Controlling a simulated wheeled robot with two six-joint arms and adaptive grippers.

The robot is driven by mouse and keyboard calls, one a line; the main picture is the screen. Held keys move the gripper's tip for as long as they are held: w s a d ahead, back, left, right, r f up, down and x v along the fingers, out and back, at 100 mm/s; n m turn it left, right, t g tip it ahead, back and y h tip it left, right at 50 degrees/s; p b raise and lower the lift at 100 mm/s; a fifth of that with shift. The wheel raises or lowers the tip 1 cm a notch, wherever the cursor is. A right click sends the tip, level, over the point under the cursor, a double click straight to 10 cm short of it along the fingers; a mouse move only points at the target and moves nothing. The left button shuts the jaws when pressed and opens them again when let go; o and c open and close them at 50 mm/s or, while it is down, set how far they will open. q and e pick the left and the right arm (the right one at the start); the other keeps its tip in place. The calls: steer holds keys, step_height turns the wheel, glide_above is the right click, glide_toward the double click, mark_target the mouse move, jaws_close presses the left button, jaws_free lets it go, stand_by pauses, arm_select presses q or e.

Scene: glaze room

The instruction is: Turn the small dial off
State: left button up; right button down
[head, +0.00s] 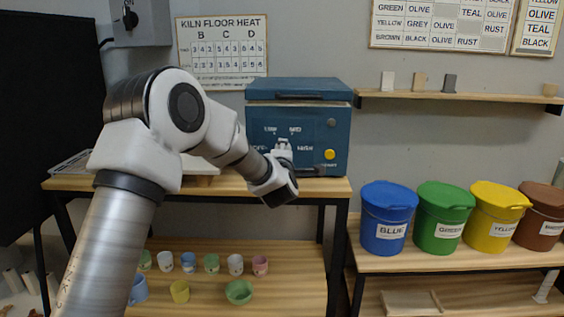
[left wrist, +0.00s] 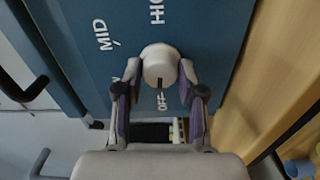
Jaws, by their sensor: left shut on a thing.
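The blue kiln-like box (head: 300,88) stands on the wooden bench. My left gripper (head: 284,146) is at its front face, shut on the small pale dial (left wrist: 160,65). In the left wrist view, my left gripper (left wrist: 160,92) has one finger on each side of the dial. The dial's dark mark points toward the OFF label (left wrist: 162,102). The MID label (left wrist: 103,35) and the HIGH label (left wrist: 157,12) also show; another label is mostly hidden behind a finger. In the head view the gripper covers most of the dial. My right gripper is out of view.
A yellow button (head: 330,154) and a small grey knob (head: 332,122) sit on the box's right side. Cups and bowls stand on the lower shelf (head: 210,285). Lidded buckets, including a blue one (head: 387,215), stand at right. A wall shelf (head: 455,96) hangs above them.

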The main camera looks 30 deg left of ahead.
arm_select(q)
steer(key=shift+a+r+n+b, duration=0.1)
steer(key=shift+r+n+b, duration=0.3)
steer(key=shift+n, duration=0.2)
steer(key=o, duration=1.1)
steer(key=shift+w+a+f, duration=0.1)
steer(key=shift+w+f, duration=0.05)
steer(key=shift+f, duration=0.15)
steer(key=v, duration=1.2)
steer(key=shift+f, duration=0.1)
